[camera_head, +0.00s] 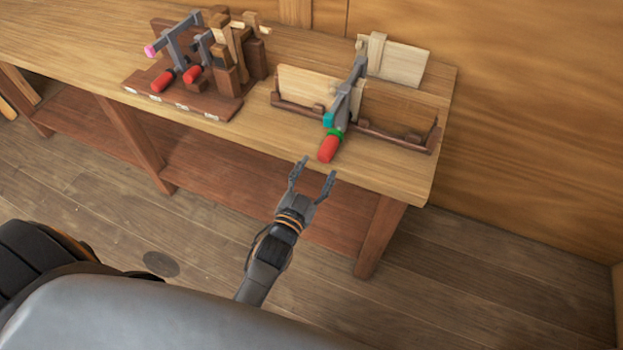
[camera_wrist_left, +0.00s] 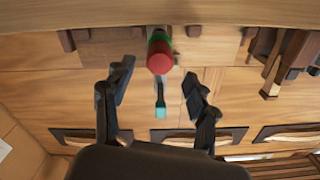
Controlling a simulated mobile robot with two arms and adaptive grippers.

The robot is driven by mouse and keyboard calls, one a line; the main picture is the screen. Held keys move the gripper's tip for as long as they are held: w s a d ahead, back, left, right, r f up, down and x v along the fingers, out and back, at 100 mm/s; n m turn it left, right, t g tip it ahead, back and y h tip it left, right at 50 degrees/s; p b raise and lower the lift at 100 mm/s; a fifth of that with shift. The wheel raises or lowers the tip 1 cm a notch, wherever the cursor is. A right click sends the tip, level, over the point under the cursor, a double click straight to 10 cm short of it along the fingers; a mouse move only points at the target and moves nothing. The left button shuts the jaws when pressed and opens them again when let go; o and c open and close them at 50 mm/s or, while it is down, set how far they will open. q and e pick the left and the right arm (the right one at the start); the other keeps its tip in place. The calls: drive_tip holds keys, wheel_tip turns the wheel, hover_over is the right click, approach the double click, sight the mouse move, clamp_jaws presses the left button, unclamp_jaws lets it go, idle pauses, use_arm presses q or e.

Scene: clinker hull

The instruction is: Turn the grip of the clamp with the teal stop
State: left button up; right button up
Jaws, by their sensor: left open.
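The clamp with the teal stop (camera_head: 328,120) is a grey bar clamp (camera_head: 346,101) set over upright boards in a wooden rack on the bench. Its red grip (camera_head: 328,149), with a green collar (camera_head: 334,134), points out toward the bench's front edge. In the left wrist view the red grip (camera_wrist_left: 159,60) shows nearly end-on, with the teal stop (camera_wrist_left: 160,111) below it. My left gripper (camera_head: 319,167) is open and empty, just in front of the grip, its fingers apart from it. My right gripper is not in view.
A dark wooden stand (camera_head: 185,101) at the left of the bench holds more clamps with red grips, one with a pink stop (camera_head: 150,51), and wooden pieces. Bare bench top (camera_head: 255,125) lies between stand and rack (camera_head: 410,144). A wooden wall stands behind.

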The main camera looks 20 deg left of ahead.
use_arm(q)
drive_tip(key=shift+s, duration=1.4)
drive_tip(key=s+d+f+g, duration=0.1)
drive_tip(key=s+f+g, duration=0.3)
drive_tip(key=f, duration=0.6)
drive_tip(key=s+f+g, duration=0.2)
drive_tip(key=s+f, duration=0.3)
drive_tip(key=f, duration=0.5)
drive_tip(key=s+d+f+g, duration=0.1)
drive_tip(key=s+f+g, duration=0.3)
drive_tip(key=f, duration=0.7)
drive_tip(key=s+a+f+g, duration=0.2)
drive_tip(key=s+f, duration=0.2)
drive_tip(key=s, duration=0.5)
drive_tip(key=s+a+f+n+g, duration=0.1)
drive_tip(key=s+a+f+g, duration=0.1)
drive_tip(key=s+f, duration=0.3)
drive_tip(key=s+a+f+g, duration=0.3)
drive_tip(key=s+a+f, duration=0.1)
drive_tip(key=s, duration=0.8)
drive_tip(key=shift+s+f+n+y, duration=0.3)
drive_tip(key=shift+f, duration=0.35)
